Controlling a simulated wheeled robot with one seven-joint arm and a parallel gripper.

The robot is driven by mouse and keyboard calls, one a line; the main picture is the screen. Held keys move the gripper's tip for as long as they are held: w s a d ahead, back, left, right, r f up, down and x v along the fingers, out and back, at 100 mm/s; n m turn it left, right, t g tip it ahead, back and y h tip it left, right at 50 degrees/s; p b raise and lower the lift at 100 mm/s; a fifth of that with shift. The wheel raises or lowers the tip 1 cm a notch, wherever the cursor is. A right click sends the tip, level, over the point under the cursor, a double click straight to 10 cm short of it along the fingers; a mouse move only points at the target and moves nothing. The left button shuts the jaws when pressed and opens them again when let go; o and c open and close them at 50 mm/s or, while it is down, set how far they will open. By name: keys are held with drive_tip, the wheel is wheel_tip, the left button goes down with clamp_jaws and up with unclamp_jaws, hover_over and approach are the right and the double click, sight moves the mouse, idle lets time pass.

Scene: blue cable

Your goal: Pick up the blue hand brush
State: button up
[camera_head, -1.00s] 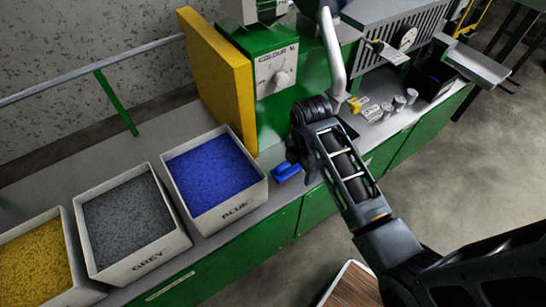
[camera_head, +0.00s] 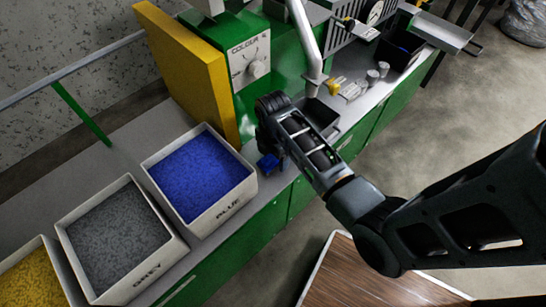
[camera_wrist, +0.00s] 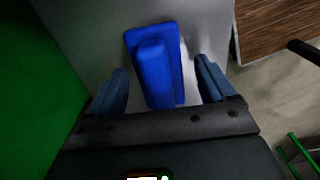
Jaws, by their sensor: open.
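The blue hand brush (camera_wrist: 155,68) lies on the grey worktop, between the fingers of my gripper (camera_wrist: 165,88) in the wrist view. The gripper is open, with a gap between each finger and the brush.
White bins of blue (camera_head: 238,192), grey (camera_head: 165,262) and yellow (camera_head: 45,250) granules stand on the grey worktop (camera_head: 145,135) to the left. A green machine with a COLOUR dial (camera_head: 257,69) stands behind my gripper. A brown wooden surface (camera_head: 370,280) is at the front.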

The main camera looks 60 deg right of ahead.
drive_tip(key=shift+f, duration=0.15)
drive_tip(key=c, duration=1.2)
